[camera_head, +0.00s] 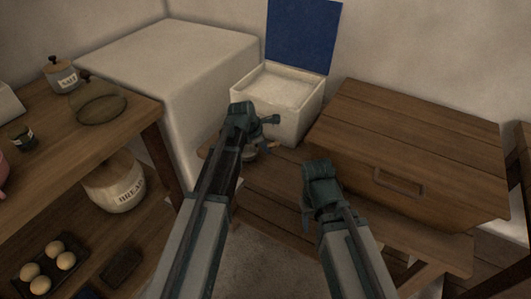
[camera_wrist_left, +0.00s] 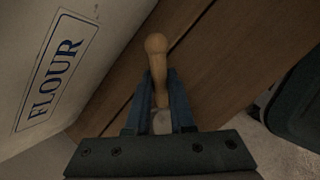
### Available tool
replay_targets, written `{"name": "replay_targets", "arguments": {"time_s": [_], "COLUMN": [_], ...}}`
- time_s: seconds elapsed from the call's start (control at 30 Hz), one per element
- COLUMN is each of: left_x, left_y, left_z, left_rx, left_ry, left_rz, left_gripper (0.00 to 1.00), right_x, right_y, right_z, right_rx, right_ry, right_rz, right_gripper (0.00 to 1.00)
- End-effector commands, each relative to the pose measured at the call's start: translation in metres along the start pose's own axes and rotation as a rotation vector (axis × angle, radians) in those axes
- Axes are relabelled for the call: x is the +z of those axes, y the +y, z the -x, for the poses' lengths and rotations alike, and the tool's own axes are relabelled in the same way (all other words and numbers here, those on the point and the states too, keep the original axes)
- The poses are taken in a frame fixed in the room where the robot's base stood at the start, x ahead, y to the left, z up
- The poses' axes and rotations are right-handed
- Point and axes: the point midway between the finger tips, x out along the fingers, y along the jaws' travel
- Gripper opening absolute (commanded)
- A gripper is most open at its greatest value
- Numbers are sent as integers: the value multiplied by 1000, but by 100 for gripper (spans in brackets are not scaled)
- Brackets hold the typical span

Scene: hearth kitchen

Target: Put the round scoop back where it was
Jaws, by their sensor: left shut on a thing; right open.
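The scoop shows in the left wrist view as a pale wooden handle (camera_wrist_left: 157,65) with a rounded end. My left gripper (camera_wrist_left: 160,102) is shut on this handle. The scoop's bowl is mostly hidden behind the gripper. In the head view my left gripper (camera_head: 258,150) is low in front of the white flour box (camera_head: 296,127), above the wooden bench (camera_head: 265,183). The flour box stands with its blue lid (camera_head: 301,35) up and pale flour (camera_head: 277,86) inside. My right gripper (camera_head: 310,205) is open and empty, right of the left one.
A wooden chest (camera_head: 415,145) with a handle fills the right of the bench. A large pale block (camera_head: 170,60) stands left of the flour box. Wooden shelves (camera_head: 135,105) at the left hold a salt jar (camera_head: 62,77), a bread crock (camera_head: 113,185) and eggs (camera_head: 48,268).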

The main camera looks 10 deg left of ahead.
Motion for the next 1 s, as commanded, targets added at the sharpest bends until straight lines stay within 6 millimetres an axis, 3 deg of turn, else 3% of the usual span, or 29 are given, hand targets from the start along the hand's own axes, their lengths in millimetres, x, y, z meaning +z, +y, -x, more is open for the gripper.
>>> {"name": "replay_targets", "arguments": {"time_s": [0.07,0.47,0.5,0.63,1.0], "left_x": [-5,-6,-5,-5,-5], "left_y": [-3,-3,-3,-3,-2], "left_z": [-12,-14,-13,-12,-11], "left_rx": [0,0,0,0,0], "left_ry": [0,0,0,0,0], "left_rz": [0,0,0,0,0], "left_gripper": [0,0,25,48,51], "right_x": [-1,-1,-1,-1,-1], "right_y": [-1,-1,-1,-1,-1], "right_z": [-13,-15,-14,-14,-12], "right_rx": [0,0,1,1,0], "right_ry": [0,0,0,0,0], "right_rz": [0,0,0,0,0], "right_gripper": [50,50,50,50,50]}}
